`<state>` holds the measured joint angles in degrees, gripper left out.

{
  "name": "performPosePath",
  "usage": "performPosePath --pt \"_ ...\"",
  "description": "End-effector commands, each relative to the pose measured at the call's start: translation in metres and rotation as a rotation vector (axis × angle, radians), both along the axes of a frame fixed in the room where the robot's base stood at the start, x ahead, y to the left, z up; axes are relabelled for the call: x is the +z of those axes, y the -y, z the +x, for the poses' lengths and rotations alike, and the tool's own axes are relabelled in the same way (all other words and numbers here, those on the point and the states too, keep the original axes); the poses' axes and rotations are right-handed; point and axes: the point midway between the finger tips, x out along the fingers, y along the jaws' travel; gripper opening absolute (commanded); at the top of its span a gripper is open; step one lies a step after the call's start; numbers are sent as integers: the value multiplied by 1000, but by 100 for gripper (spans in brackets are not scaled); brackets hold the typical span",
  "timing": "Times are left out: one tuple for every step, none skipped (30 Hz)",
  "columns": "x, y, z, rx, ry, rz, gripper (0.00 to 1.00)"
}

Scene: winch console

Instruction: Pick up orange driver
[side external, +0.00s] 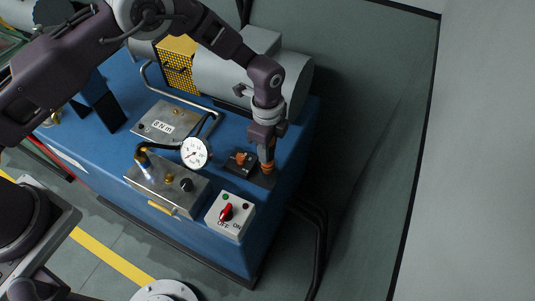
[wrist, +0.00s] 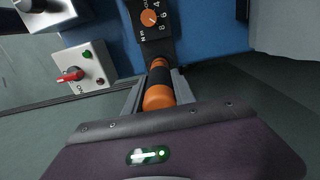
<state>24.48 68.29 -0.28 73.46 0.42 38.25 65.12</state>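The orange driver (wrist: 158,88) has an orange and black round handle and stands roughly upright at the end of a black holder (wrist: 153,38). In the side view the driver (side external: 267,166) shows just below my gripper (side external: 266,150), which points down over it. In the wrist view my gripper's fingers (wrist: 160,82) lie on both sides of the handle, very close to it. I cannot tell whether they press on it. The driver's lower end is hidden.
An orange numbered dial (wrist: 149,18) sits on the holder beside the driver. A switch box with a red knob (side external: 226,213), a round gauge (side external: 195,152) and an "8 N m" plate (side external: 163,127) stand on the blue console (side external: 105,160). A grey cylinder (side external: 215,78) rises behind.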

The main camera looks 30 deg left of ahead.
Motion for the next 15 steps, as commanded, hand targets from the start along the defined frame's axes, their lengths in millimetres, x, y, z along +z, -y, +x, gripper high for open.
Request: performPosePath --pt "0 0 0 0 0 0 0" --pt "0 0 0 0 0 0 0" --pt "0 0 0 0 0 0 0" --pt "0 0 0 0 0 0 0" --pt "1 0 0 0 1 -1 0" --pt "1 0 0 0 1 -1 0" --pt "1 0 0 0 1 -1 0" --pt "1 0 0 0 1 -1 0" --pt "1 0 0 0 1 -1 0" --pt "2 0 0 0 1 -1 0" --pt "4 0 1 0 2 -1 0" --pt "9 1 1 0 4 -2 0" --pt "15 1 2 0 5 -3 0" --pt "22 1 2 1 5 -3 0" --pt "32 1 1 1 5 -4 0"
